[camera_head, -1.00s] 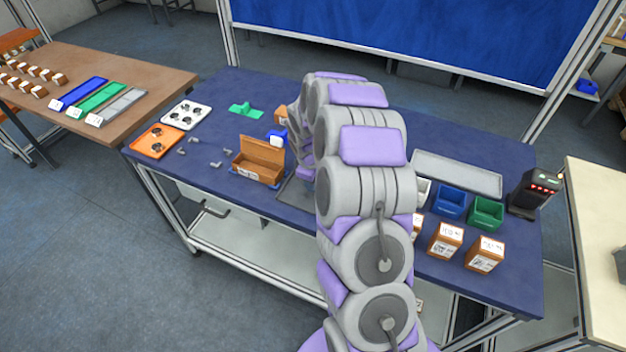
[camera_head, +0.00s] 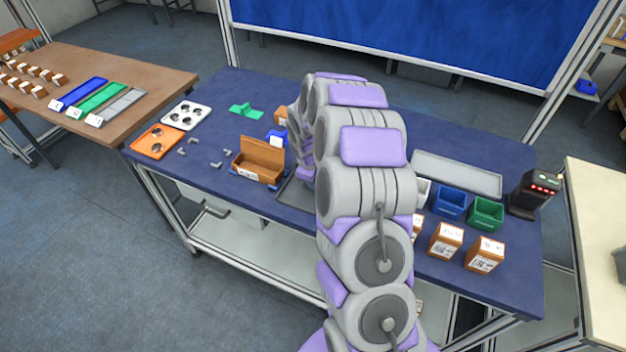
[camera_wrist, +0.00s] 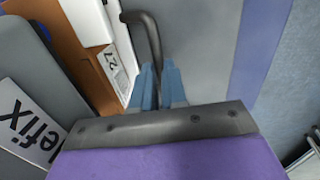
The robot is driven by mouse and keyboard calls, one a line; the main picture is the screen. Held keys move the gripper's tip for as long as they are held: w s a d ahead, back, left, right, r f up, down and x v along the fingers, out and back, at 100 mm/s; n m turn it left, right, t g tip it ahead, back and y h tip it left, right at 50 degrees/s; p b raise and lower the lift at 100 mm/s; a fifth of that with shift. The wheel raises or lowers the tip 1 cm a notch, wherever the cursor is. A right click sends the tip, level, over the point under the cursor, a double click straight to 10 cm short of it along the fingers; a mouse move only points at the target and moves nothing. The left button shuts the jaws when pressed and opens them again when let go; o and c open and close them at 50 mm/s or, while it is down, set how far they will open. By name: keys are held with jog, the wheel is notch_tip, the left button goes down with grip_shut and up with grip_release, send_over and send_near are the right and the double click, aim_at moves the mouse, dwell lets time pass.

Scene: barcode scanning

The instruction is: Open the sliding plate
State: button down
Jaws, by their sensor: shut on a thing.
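In the wrist view, my gripper (camera_wrist: 158,70) has two blue fingers closed around a dark bent rod handle (camera_wrist: 150,32). The handle curves at its top near a white part (camera_wrist: 88,20) with a small printed label. A flat grey surface (camera_wrist: 203,45) lies under and to the right of the fingers; I cannot tell for sure that it is the sliding plate. In the head view, a grey plate edge (camera_head: 293,192) shows beside the open brown box (camera_head: 258,172). My arm hides the rest of it and my gripper there.
An orange-brown body (camera_wrist: 75,55) and a grey lettered panel (camera_wrist: 25,115) are close left of the fingers. Blue (camera_head: 450,203) and green (camera_head: 486,212) bins, labelled boxes (camera_head: 446,240) and a black scanner-like device (camera_head: 530,194) stand right of my arm.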

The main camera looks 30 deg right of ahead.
jog(key=s+a, duration=0.4)
jog(key=a, duration=0.1)
jog(key=s+a, duration=0.1)
jog(key=a, duration=0.1)
jog(key=shift+s+a, duration=0.35)
jog(key=shift+s, duration=0.05)
jog(key=c, duration=1.2)
grip_release()
jog(key=shift+o, duration=0.2)
notch_tip(320, 180, up, 17)
jog(key=s+a+p, duration=0.2)
jog(key=p, duration=0.1)
jog(key=shift+a+p, duration=0.25)
jog(key=shift+p, duration=0.05)
